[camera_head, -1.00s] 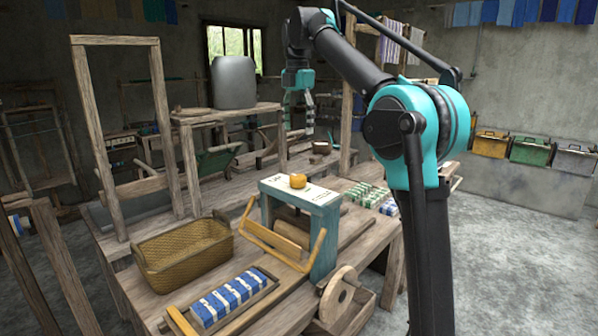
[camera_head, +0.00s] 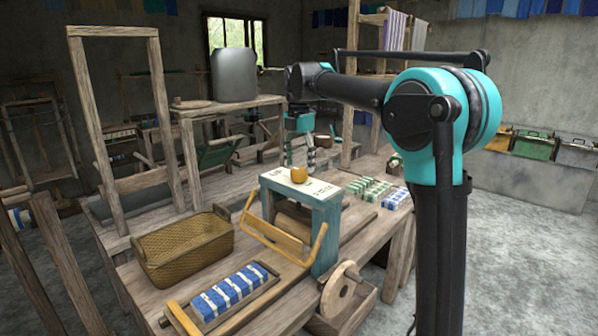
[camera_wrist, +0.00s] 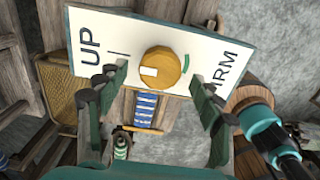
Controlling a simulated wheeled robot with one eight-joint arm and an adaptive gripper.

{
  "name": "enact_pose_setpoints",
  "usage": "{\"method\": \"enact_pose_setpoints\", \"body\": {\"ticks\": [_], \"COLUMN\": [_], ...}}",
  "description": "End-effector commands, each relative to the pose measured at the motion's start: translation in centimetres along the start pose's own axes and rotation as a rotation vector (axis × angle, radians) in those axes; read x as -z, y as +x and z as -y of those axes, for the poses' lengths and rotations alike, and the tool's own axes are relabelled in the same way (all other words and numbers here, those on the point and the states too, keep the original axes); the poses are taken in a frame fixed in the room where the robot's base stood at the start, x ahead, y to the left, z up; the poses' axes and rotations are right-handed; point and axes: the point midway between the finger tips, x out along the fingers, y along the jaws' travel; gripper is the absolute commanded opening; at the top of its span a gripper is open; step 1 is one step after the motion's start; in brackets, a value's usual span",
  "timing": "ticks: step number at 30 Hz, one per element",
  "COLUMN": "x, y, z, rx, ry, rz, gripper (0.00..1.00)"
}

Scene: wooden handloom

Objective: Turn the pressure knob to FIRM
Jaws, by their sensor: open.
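The yellow round pressure knob (camera_head: 299,174) sits on the white top plate (camera_head: 322,189) of a teal wooden frame. In the wrist view the knob (camera_wrist: 166,62) has a white mark on its left side, towards the word UP. A green arc lies on its right, near letters ending in RM; my right finger hides part of that word. My gripper (camera_wrist: 158,76) is open, its green fingers apart on either side of the knob, with no clear contact. In the head view my gripper (camera_head: 300,157) is just above and behind the knob.
A wicker basket (camera_head: 185,250) and a tray of blue-and-white rolls (camera_head: 232,294) stand left on the wooden bench. A wooden wheel (camera_head: 341,289) is at the front right. Small green and blue packets (camera_head: 370,189) lie right of the frame.

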Motion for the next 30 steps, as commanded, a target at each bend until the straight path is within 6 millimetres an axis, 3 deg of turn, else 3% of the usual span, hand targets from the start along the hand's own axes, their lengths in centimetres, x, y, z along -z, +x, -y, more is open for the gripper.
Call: {"method": "enact_pose_setpoints", "body": {"ticks": [6,18,30], "x": [0.0,0.0,0.0], "y": [2.4,3.0,3.0], "z": [0.0,0.0,0.0], "rx": [0.000,0.000,0.000], "ry": [0.000,0.000,0.000], "rz": [0.000,0.000,0.000], "gripper": [0.67,0.65,0.17]}}
